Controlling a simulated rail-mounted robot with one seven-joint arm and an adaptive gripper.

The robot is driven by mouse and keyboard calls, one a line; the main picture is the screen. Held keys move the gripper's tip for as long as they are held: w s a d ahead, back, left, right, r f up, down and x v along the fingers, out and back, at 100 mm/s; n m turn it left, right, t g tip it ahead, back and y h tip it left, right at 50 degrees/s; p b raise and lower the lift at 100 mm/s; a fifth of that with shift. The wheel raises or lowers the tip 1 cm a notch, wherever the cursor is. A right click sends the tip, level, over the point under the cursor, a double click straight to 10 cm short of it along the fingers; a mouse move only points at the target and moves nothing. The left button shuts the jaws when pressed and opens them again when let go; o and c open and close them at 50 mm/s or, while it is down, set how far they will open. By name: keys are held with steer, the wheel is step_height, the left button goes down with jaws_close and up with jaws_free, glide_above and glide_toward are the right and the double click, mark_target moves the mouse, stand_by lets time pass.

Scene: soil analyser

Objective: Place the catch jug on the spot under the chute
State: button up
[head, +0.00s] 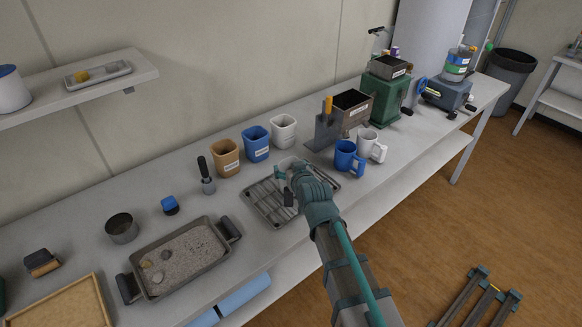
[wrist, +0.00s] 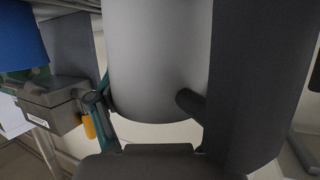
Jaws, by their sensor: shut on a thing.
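My gripper (head: 292,176) is shut on a pale grey jug (head: 286,163), above the wire rack tray. In the head view the gripper hides most of the jug. In the wrist view the jug (wrist: 158,60) fills the middle as a large grey cylinder close to the camera, with a dark upright part beside it on the right. The grey chute stand (head: 325,131) with an orange handle and a dark-filled hopper (head: 351,108) is behind and to the right of the gripper. I cannot make out a marked spot under it.
A blue mug (head: 346,158) and a white mug (head: 371,146) stand just right of the gripper, in front of the chute stand. Brown (head: 225,157), blue (head: 255,144) and white (head: 284,130) cups stand behind. The wire rack tray (head: 262,207) lies beneath. A green machine (head: 385,92) stands farther right.

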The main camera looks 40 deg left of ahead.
steer(key=shift+f, duration=0.1)
steer(key=o, duration=1.7)
steer(key=shift+c, duration=0.2)
steer(key=shift+r, duration=0.3)
steer(key=b+v, duration=0.2)
steer(key=v, duration=1)
